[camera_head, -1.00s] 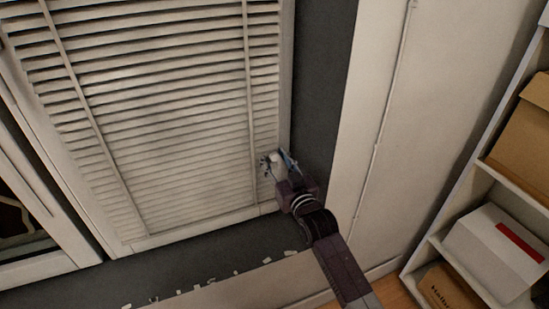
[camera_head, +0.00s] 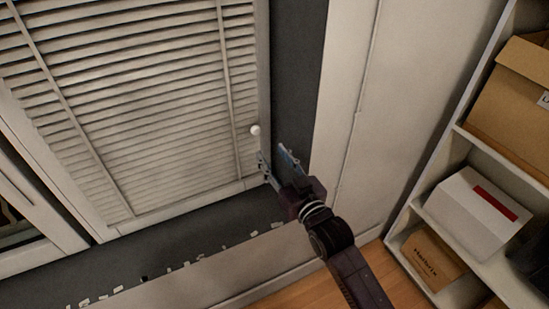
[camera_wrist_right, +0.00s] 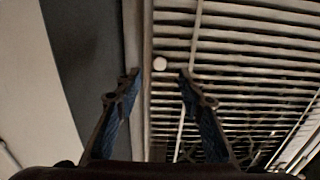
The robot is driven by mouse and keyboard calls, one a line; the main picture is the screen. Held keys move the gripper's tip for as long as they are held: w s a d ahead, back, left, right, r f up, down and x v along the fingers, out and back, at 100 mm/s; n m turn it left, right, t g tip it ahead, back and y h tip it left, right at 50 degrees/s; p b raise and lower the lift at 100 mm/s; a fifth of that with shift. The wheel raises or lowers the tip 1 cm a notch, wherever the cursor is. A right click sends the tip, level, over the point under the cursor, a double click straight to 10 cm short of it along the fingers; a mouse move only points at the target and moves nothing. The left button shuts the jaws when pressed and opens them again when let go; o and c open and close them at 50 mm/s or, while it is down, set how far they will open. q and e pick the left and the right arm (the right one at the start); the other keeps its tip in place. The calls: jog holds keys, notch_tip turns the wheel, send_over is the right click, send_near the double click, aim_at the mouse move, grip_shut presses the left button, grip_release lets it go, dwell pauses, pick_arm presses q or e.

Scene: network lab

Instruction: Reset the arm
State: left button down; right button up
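My right gripper (camera_head: 275,159) is open and empty in the head view, in front of the dark strip at the right edge of a white louvred door (camera_head: 150,100). A round white knob (camera_head: 255,130) on the door is just above and left of its fingertips, apart from them. In the right wrist view the two blue-padded fingers (camera_wrist_right: 159,72) are spread with nothing between them. The knob (camera_wrist_right: 160,64) shows beyond the fingertips there, with the louvred slats (camera_wrist_right: 235,50) to its right. My left gripper is not in view.
A white shelf unit (camera_head: 440,170) at the right holds a brown box (camera_head: 512,95), a white box with a red stripe (camera_head: 470,215) and a smaller brown box (camera_head: 433,258). A pale wall panel (camera_head: 365,110) stands between door and shelves. Wooden floor (camera_head: 310,292) shows below.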

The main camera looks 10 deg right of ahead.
jog(key=shift+s+d, duration=0.1)
jog(key=shift+s, duration=0.25)
